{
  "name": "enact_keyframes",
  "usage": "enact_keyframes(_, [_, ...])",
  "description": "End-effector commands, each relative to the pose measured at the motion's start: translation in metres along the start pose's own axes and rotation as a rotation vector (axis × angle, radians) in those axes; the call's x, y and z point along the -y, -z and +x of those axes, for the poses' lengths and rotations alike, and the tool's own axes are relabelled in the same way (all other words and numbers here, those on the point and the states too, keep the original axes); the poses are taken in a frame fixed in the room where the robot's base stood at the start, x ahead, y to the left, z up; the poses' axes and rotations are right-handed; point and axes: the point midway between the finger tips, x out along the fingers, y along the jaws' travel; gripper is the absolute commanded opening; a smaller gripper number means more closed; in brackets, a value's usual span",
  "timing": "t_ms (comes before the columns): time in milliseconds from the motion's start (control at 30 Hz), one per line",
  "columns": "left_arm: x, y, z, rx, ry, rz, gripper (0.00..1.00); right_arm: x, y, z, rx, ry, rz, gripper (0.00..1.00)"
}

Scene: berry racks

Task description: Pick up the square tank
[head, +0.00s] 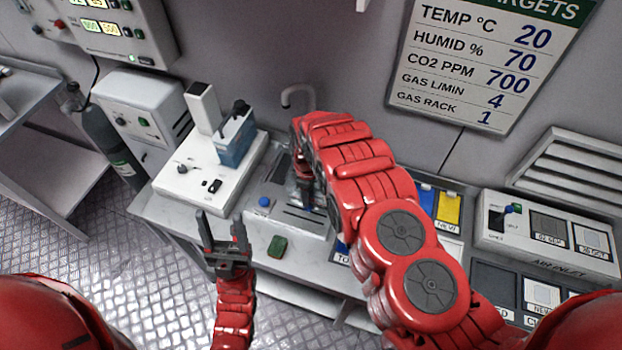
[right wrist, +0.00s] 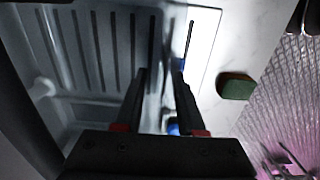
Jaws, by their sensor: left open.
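A blue box-shaped tank (head: 236,138) with a black part on top stands on the white machine (head: 185,185), left of centre. I take it for the square tank. My left gripper (head: 221,228) is open and empty, in front of the bench, below and apart from the tank. My right gripper (head: 304,190) points down over the grey ridged sink tray, right of the tank. In the right wrist view its fingers (right wrist: 159,75) stand apart over the tray, with nothing clearly held. The right arm hides part of the bench.
The sink tray (head: 300,222) has a blue knob (head: 265,202) and a grey tap (head: 297,92) behind it. A green sponge (head: 277,246) lies in front; it also shows in the right wrist view (right wrist: 236,86). A gas cylinder (head: 103,135) stands left. An air inlet box (head: 545,235) stands right.

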Motion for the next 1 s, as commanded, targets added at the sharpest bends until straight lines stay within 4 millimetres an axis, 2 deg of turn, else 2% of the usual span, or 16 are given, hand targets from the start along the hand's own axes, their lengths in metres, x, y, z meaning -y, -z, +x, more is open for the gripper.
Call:
enact_keyframes(967, [-0.0004,-0.0011,-0.0069,0.0,0.0,0.0,0.61,-0.0004,0.0003,0.0044,0.0,-0.001,0.001,0.39])
enact_keyframes(1000, [-0.0004,-0.0011,-0.0069,0.0,0.0,0.0,0.61,-0.0005,0.0002,0.0044,0.0,-0.001,0.001,0.32])
